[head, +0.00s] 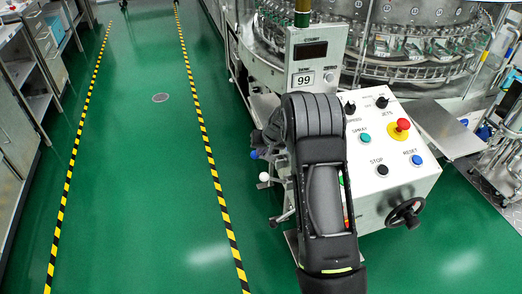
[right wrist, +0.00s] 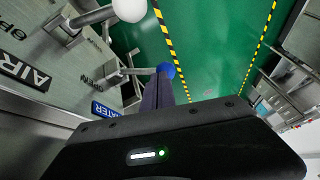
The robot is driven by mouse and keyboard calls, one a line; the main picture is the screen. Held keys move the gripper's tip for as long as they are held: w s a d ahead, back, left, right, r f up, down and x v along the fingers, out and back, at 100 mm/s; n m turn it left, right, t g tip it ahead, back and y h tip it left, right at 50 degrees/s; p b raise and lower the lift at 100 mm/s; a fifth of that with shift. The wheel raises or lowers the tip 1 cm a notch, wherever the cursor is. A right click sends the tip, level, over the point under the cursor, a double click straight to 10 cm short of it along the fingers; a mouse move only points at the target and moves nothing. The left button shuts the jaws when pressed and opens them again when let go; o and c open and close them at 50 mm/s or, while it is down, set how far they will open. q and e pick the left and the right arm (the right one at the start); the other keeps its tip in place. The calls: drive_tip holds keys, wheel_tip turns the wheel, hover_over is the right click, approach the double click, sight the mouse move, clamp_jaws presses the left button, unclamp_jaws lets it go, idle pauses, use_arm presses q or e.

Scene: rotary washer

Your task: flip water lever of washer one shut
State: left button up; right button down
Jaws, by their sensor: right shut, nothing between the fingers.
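The water lever has a blue ball knob (right wrist: 166,70) on a short metal arm, beside a blue WATER label (right wrist: 105,110) in the right wrist view. In the head view the blue knob (head: 254,154) shows at the left side of the control box. My right gripper (right wrist: 157,88) is shut and empty, its fingertips right at the blue knob; I cannot tell whether they touch. In the head view this gripper (head: 262,142) is mostly hidden by my right arm. The air lever with a white ball knob (right wrist: 130,10) is close by, next to a black AIR label (right wrist: 24,70). My left gripper is not in view.
The white control box (head: 410,180) has buttons, a red emergency stop (head: 402,125) and a black handwheel (head: 405,213). The display post (head: 312,55) and round washer (head: 420,45) stand behind. The green floor (head: 150,180) to the left is clear, with yellow-black lines.

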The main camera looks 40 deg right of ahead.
drive_tip(key=shift+a, duration=0.1)
idle(0.3)
drive_tip(key=a+h+p, duration=0.1)
drive_tip(key=a+f+h+p, duration=0.1)
drive_tip(key=p, duration=0.1)
drive_tip(key=shift+w+f+n+g, duration=0.2)
drive_tip(key=shift+w+n+g, duration=0.1)
drive_tip(key=shift+w, duration=0.05)
wheel_tip(320, 180, down, 13)
drive_tip(key=a+n+g+h+b, duration=0.2)
drive_tip(key=h+b, duration=0.7)
drive_tip(key=b, duration=1)
drive_tip(key=shift+w+a+n+h+b, duration=0.15)
drive_tip(key=shift+w+n+h+b, duration=0.15)
drive_tip(key=shift+w+n+b, duration=0.15)
drive_tip(key=shift+s, duration=0.1)
